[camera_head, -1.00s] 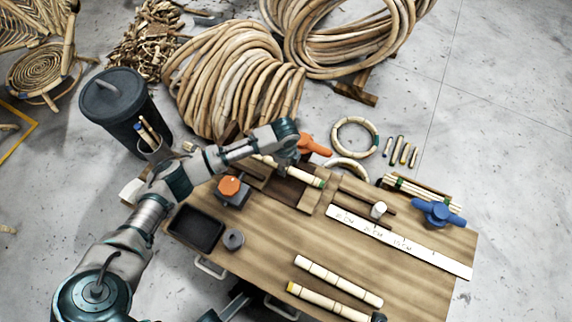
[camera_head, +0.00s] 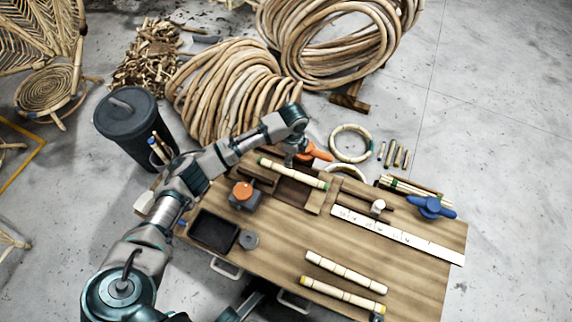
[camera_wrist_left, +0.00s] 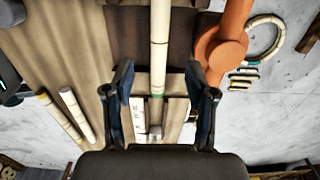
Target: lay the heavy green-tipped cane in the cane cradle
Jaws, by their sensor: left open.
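The green-tipped cane (camera_head: 292,173) is pale and jointed. It lies across a dark recessed wooden holder (camera_head: 297,191), seemingly the cane cradle, at the back of the bench. Both its green ends show. My left gripper (camera_head: 298,152) is just behind and above the cane, beside an orange handle (camera_head: 318,152). In the left wrist view my left gripper (camera_wrist_left: 160,70) is open, its fingers apart on either side of the cane (camera_wrist_left: 160,45); neither appears to touch it. My right gripper is out of view.
Two more canes lie at the bench front, one plain (camera_head: 346,271) and one yellow-tipped (camera_head: 342,294). A white ruler (camera_head: 397,235), blue clamp (camera_head: 431,207), orange-topped block (camera_head: 243,193) and black tray (camera_head: 214,232) stand around. The bench middle is bare.

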